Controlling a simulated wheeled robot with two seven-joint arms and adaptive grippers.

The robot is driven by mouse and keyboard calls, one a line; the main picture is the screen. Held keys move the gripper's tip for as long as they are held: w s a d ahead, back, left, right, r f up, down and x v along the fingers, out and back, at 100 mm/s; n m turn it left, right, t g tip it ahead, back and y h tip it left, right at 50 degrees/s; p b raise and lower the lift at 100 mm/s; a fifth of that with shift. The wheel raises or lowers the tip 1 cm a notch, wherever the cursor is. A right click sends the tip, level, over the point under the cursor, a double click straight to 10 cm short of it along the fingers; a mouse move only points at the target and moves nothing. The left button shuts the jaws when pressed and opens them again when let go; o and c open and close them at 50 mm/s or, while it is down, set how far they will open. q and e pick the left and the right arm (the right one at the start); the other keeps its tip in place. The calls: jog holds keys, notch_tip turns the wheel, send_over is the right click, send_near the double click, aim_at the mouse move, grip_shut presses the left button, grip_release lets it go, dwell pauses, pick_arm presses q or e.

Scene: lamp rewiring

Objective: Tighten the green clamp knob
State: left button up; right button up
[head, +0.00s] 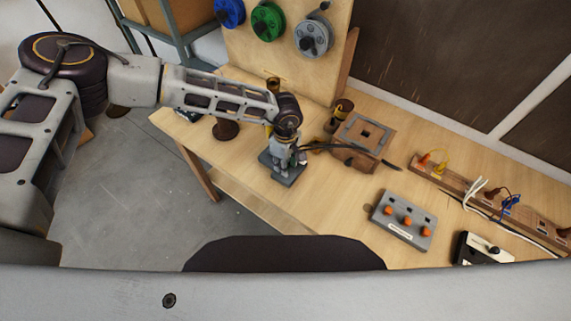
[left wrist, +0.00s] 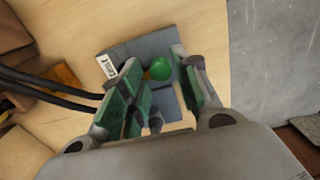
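The green clamp knob (left wrist: 160,69) is a round green ball on a grey clamp block (left wrist: 150,46) with a small white label. My left gripper (left wrist: 160,88) is open, and its green-padded fingers lie to either side of the knob in the left wrist view. I cannot tell whether either finger touches it. In the head view my left gripper (head: 284,158) points down over the grey clamp base (head: 290,180) near the table's front edge and mostly hides the knob. My right gripper is in neither view.
Dark cables (left wrist: 50,88) run beside the clamp, close to the left finger. A grey box with orange knobs (head: 404,219) and a wooden strip with wires (head: 470,190) stand to the right. Spools (head: 268,22) hang behind.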

pick_arm(q)
jog(key=shift+f, duration=0.8)
jog(key=c, duration=0.6)
grip_shut()
